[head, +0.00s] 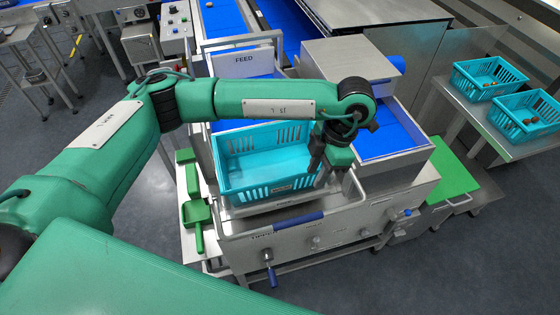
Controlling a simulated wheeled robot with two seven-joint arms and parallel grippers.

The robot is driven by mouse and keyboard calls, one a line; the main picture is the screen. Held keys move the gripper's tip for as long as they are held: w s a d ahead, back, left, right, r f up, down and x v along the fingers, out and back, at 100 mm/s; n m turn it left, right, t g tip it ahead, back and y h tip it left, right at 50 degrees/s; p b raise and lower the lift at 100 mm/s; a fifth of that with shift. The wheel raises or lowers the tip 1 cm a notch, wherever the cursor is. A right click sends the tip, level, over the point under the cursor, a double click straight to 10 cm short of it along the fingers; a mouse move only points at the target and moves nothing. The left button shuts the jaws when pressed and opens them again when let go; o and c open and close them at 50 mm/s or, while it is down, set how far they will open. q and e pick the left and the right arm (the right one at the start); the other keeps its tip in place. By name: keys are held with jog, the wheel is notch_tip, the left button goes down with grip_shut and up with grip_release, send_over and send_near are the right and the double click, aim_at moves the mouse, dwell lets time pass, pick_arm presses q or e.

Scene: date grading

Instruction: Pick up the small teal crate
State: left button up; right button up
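A teal slatted crate (240,187) sits on the steel stand below the FEED sign, and no contents show in it. My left gripper (322,168) points down at this crate's right end. Its fingers overlap the end wall in the picture, and whether they touch or grip it cannot be told. Two other teal crates, which look smaller, stand on a steel side table at the right. My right gripper is not in view.
The steel stand (330,235) has a blue-sleeved bar (298,217) along its front and a blue-handled crank. A green scoop (196,212) lies left of the crate. A green board (455,172) lies to the right. Steel housing and blue belt stand behind my gripper.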

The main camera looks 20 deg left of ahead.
pick_arm(q)
jog(key=w+a+r+y, duration=0.1)
jog(key=w+a+y, duration=0.1)
jog(key=w+a, duration=0.1)
jog(key=t+p, duration=0.1)
jog(key=p, duration=0.1)
send_near(279, 187)
jog(key=x, duration=0.3)
jog(key=a+f+p, duration=0.2)
jog(key=f+p, duration=0.1)
jog(key=shift+s+a, duration=0.15)
jog(key=shift+s, duration=0.25)
jog(key=shift+a+f, duration=0.15)
jog(key=shift+f, duration=0.45)
grip_shut()
